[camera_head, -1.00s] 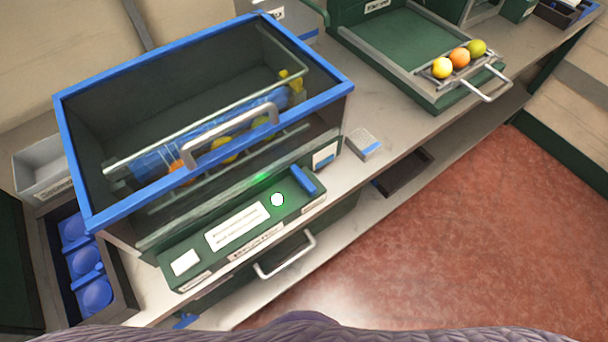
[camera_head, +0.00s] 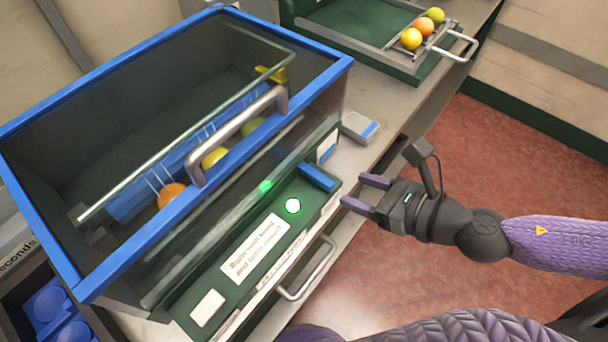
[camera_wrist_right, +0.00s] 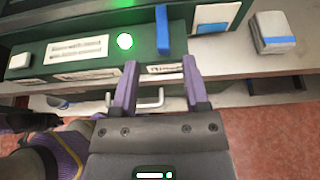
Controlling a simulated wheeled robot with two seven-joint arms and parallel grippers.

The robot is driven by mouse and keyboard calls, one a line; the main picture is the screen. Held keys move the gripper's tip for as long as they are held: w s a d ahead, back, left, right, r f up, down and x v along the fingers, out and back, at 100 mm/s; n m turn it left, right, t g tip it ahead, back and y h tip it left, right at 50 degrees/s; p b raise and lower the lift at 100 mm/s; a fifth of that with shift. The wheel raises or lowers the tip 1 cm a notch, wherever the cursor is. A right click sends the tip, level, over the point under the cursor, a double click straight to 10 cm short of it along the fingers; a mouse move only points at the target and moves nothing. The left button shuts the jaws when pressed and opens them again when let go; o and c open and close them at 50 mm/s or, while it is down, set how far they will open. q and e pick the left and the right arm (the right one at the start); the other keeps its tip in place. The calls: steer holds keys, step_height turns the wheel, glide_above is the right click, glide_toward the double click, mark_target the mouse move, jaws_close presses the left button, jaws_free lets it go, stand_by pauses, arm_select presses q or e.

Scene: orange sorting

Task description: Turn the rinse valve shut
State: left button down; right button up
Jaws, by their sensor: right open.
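A blue lever (camera_head: 317,177) sits at the right end of the green control panel (camera_head: 232,302), beside a lit round white button with a green rim (camera_head: 293,205). A yellow handle (camera_head: 272,74) shows at the far right inside the blue-rimmed tank (camera_head: 130,56). I cannot read which one is labelled as the valve. My right gripper (camera_head: 358,192) is open and empty, just right of the blue lever and apart from it. In the right wrist view, the lever (camera_wrist_right: 162,30) stands upright ahead of my gripper (camera_wrist_right: 160,68), between the lines of its two fingers. My left gripper is out of view.
Oranges and yellow fruit lie behind the tank's front wall, under a grey handle (camera_head: 235,133). A metal drawer handle (camera_head: 308,270) sticks out below the panel. A grey and blue block (camera_head: 360,127) lies on the counter. A green tray (camera_head: 350,30) with fruit stands behind.

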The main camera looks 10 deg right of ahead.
mark_target(317, 174)
steer(key=x, duration=0.9)
steer(key=shift+d, duration=0.15)
steer(key=shift+w+a+f, duration=0.1)
steer(key=shift+w+a, duration=0.1)
steer(key=shift+w, duration=0.1)
steer(key=shift+c, duration=0.7)
jaws_close()
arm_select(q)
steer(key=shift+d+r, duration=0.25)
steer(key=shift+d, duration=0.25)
